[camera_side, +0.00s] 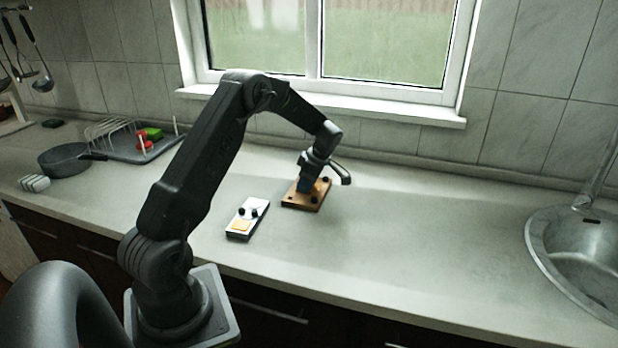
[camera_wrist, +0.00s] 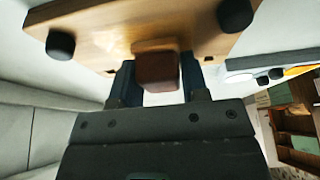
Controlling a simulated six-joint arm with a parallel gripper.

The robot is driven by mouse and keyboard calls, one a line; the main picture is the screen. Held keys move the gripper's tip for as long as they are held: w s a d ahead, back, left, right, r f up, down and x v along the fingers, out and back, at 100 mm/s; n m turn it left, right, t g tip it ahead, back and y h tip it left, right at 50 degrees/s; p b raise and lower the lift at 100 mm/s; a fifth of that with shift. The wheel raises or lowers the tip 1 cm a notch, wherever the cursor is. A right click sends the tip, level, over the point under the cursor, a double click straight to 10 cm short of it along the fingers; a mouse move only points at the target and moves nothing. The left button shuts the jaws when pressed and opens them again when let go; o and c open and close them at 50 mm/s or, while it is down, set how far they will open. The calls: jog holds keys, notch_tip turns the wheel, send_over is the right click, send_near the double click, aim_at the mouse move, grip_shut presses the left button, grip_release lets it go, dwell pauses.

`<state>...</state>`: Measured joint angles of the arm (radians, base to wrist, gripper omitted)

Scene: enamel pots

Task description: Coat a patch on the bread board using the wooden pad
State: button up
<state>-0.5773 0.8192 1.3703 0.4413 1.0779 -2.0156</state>
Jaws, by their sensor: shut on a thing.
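The bread board (camera_side: 298,203) is a brown wooden slab with black knobs, lying on the counter. It also fills the top of the wrist view (camera_wrist: 110,28). My gripper (camera_side: 308,185) is over the board, pointing down. In the wrist view my gripper (camera_wrist: 155,82) is shut on the wooden pad (camera_wrist: 155,70), a small reddish-brown block between dark blue fingers. The pad is at or very near the board's surface; I cannot tell whether it touches. The gripper hides the pad in the side view. No coated patch is discernible on the visible wood.
A white tray (camera_side: 236,228) with dark knobs and a yellow-orange square lies left of the board. A dish rack (camera_side: 120,135) and a dark pan (camera_side: 64,157) are farther left. A sink (camera_side: 570,250) is at right. The counter (camera_side: 420,235) between board and sink is clear.

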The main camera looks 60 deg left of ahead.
aim_at(302, 195)
jog(key=shift+s+d, duration=1.2)
jog(key=shift+w+a, duration=2.75)
jog(key=shift+a, duration=0.05)
jog(key=shift+w+d, duration=0.3)
jog(key=shift+d, duration=0.1)
jog(key=shift+s+d, duration=2.7)
jog(key=shift+w+a+f, duration=0.1)
jog(key=shift+w+a, duration=2.6)
jog(key=shift+a, duration=0.05)
notch_tip(302, 195, up, 8)
